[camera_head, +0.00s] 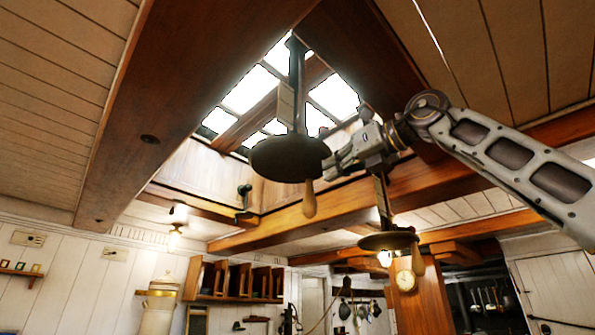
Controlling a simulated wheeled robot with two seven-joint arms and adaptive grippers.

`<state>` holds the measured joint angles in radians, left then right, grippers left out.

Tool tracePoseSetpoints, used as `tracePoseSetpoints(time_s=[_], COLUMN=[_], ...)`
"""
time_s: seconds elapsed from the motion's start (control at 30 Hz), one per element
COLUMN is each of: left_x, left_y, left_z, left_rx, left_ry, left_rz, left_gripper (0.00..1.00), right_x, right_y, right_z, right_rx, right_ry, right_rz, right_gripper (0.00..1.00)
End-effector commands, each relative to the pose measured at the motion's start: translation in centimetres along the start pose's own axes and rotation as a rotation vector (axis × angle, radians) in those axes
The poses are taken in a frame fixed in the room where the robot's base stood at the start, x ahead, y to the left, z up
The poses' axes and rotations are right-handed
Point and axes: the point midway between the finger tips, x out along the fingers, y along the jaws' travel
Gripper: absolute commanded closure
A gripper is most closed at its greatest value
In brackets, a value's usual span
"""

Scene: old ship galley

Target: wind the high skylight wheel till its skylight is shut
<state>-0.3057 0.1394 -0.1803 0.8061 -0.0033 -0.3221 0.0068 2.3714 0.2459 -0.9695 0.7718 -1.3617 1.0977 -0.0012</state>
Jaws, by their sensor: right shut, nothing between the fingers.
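A dark round wheel (289,157) hangs under the skylight on a vertical shaft (297,85), with a small tag on the shaft. A wooden handle (309,200) points down from the wheel's right side. My right gripper (334,165) is shut and empty, its fingertips at the wheel's right edge, above and right of the handle. I cannot tell if they touch the rim. The skylight (250,91) shows bright panes above; how far it stands open is unclear. My left gripper is out of view.
A second, similar wheel (388,241) with its own handle hangs lower right, beyond my gripper. Wooden beams (160,120) frame the skylight well.

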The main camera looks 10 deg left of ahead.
Motion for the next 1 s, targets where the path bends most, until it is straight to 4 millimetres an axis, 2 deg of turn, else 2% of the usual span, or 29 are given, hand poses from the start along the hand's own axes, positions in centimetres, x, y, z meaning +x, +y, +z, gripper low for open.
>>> tracePoseSetpoints(time_s=[0.03,0.37,0.77,1.0], left_x=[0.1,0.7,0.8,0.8], left_y=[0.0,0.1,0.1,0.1], left_z=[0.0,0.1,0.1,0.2], left_rx=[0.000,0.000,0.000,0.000], left_ry=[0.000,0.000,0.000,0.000], left_rz=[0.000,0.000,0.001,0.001], left_gripper=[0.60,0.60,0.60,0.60], right_x=[-1.6,0.6,1.2,3.3], right_y=[-0.8,-2.7,-2.6,-2.9], right_z=[1.4,-1.8,-2.4,-4.0], right_rx=[0.005,0.003,0.001,0.001], right_ry=[-0.051,-0.044,-0.036,-0.033], right_rz=[-0.008,-0.006,-0.003,-0.002], right_gripper=[1.00,1.00,1.00,1.00])
